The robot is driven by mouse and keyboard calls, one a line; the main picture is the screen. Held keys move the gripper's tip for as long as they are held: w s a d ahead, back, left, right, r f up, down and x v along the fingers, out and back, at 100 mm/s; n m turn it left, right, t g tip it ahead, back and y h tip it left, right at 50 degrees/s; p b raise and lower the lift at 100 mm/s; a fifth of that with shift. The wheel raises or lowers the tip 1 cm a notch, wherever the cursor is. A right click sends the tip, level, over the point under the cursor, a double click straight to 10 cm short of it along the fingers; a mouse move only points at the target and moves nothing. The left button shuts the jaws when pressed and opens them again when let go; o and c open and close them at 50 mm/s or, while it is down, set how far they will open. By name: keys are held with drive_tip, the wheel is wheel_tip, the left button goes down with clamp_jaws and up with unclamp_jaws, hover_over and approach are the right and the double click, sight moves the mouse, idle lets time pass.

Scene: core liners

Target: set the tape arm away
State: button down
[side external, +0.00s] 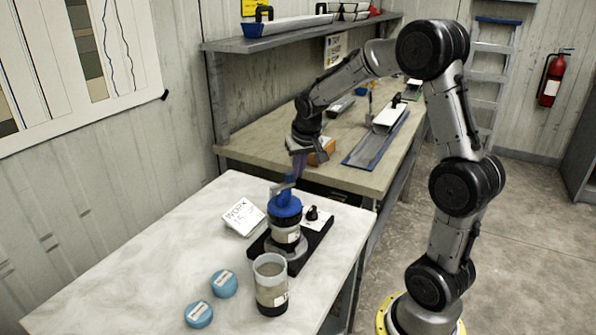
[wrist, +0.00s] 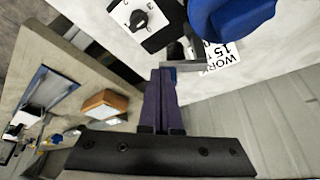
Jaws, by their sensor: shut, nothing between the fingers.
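A grey arm-like piece (side external: 281,187), which looks like the tape arm, lies over the blue lid (side external: 286,206) of a jar on a black base (side external: 318,235). In the wrist view, a grey metal piece (wrist: 187,55) lies just beyond my fingertips, beside the blue lid (wrist: 232,14). A small blue part stands by it. My gripper (side external: 297,174) points down, shut and empty, just above this piece. My shut fingers also show in the wrist view (wrist: 164,74). I cannot tell whether the fingertips touch the piece, and its far end is partly hidden.
A black knob (side external: 313,213) sits on the base's white dial plate. A white card (side external: 243,217) lies to the left. A clear jar of grey material (side external: 270,285) and two blue discs (side external: 223,283) are in front. The left tabletop is clear. A workbench (side external: 250,150) stands behind.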

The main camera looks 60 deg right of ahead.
drive_tip(key=v, duration=0.9)
drive_tip(key=shift+s+d+r, duration=0.25)
drive_tip(key=s+a+r+n+t+y, duration=0.1)
drive_tip(key=s+a+r+n, duration=0.15)
drive_tip(key=a, duration=0.35)
drive_tip(key=s+a+r+n+t, duration=0.1)
drive_tip(key=s+a+r+t, duration=0.2)
drive_tip(key=a, duration=0.4)
drive_tip(key=s+a+f+n+y, duration=0.1)
drive_tip(key=s+a+f+n, duration=0.1)
drive_tip(key=s, duration=0.4)
drive_tip(key=s+a+f+n+g+y, duration=0.1)
drive_tip(key=s+a+f+n, duration=0.2)
drive_tip(key=s+f, duration=0.2)
drive_tip(key=shift+s+a+g, duration=0.3)
drive_tip(key=shift+s+a, duration=0.1)
drive_tip(key=shift+s, duration=0.7)
